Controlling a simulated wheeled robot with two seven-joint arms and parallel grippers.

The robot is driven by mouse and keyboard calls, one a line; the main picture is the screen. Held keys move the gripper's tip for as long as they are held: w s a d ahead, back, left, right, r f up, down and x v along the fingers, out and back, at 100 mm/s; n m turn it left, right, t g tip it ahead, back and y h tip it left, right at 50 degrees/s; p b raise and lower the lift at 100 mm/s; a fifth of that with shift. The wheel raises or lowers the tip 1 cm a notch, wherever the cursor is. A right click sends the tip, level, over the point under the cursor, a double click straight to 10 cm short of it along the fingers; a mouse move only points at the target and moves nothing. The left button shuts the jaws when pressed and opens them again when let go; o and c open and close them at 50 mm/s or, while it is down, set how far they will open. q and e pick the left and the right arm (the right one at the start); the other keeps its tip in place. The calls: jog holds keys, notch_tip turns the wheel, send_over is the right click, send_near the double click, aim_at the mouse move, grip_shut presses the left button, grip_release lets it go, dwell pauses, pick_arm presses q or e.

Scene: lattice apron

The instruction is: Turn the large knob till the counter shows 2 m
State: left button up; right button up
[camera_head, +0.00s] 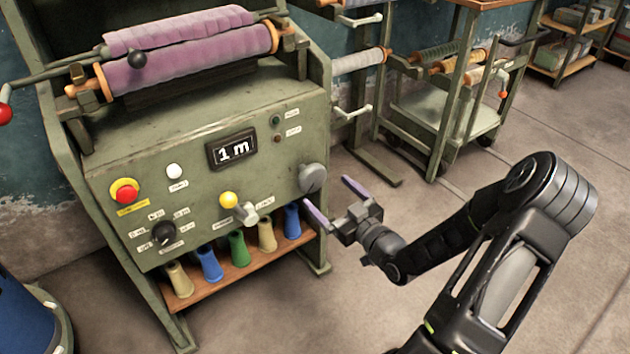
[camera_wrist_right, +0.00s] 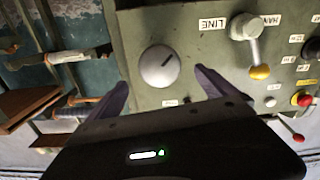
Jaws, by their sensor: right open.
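The large grey knob (camera_head: 313,178) is at the right end of the green machine's front panel. The counter (camera_head: 231,150) on the panel reads "1 m". My right gripper (camera_head: 333,201) is open and empty, with its purple fingers close to the knob, one below and one to the right of it in the head view. In the right wrist view the knob (camera_wrist_right: 158,66), with a dark pointer line, sits beyond and between the spread fingers (camera_wrist_right: 160,90); no contact shows. My left gripper is out of view.
The panel also has a yellow-tipped lever (camera_head: 229,200), a red button (camera_head: 125,192), a white button (camera_head: 174,171) and a small black knob (camera_head: 163,233). Several coloured cones (camera_head: 239,248) stand on a shelf below. Purple fabric rolls (camera_head: 190,62) lie on top.

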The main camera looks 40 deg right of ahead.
aim_at(315, 181)
jog(key=w+b, duration=0.1)
jog(key=w, duration=0.4)
jog(key=shift+w+f, duration=0.1)
jog(key=shift+w, duration=0.75)
jog(key=shift+c, duration=0.6)
jog(key=c, duration=1.3)
